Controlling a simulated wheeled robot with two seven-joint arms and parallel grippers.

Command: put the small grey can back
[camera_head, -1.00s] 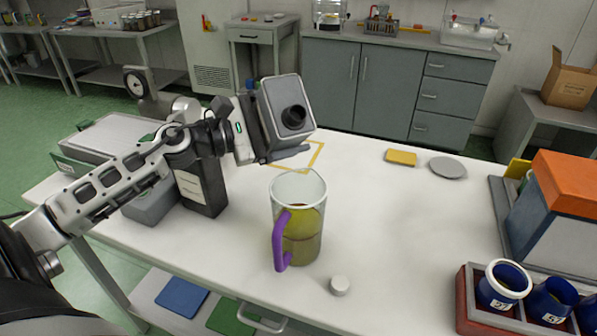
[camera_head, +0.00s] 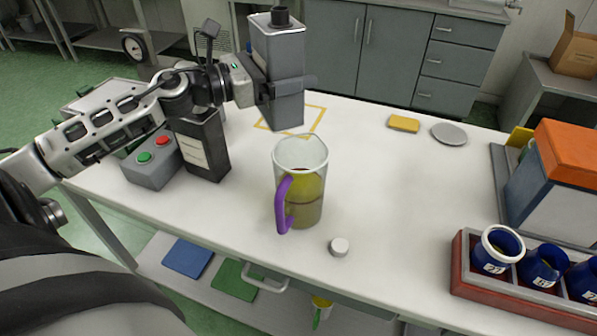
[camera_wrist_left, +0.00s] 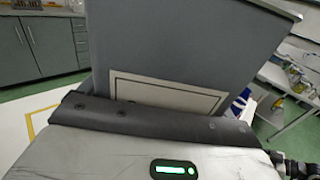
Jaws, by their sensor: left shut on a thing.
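The small grey can (camera_head: 280,48) is in my left gripper (camera_head: 288,88), which is shut around its body. The can is nearly upright, its dark spout on top. It is held above the far left part of the white table (camera_head: 400,190), in front of the yellow outlined square (camera_head: 318,118) in the head view. Whether its base touches the table I cannot tell. In the left wrist view the can's grey side (camera_wrist_left: 180,40) with a framed label fills the middle. My right gripper is not in view.
A clear jug (camera_head: 300,155) with yellow-green oil and a purple handle stands close to the can. A dark can (camera_head: 203,150) and a button box (camera_head: 152,163) stand left. A white cap (camera_head: 339,247) lies in front. The table's right middle is clear.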

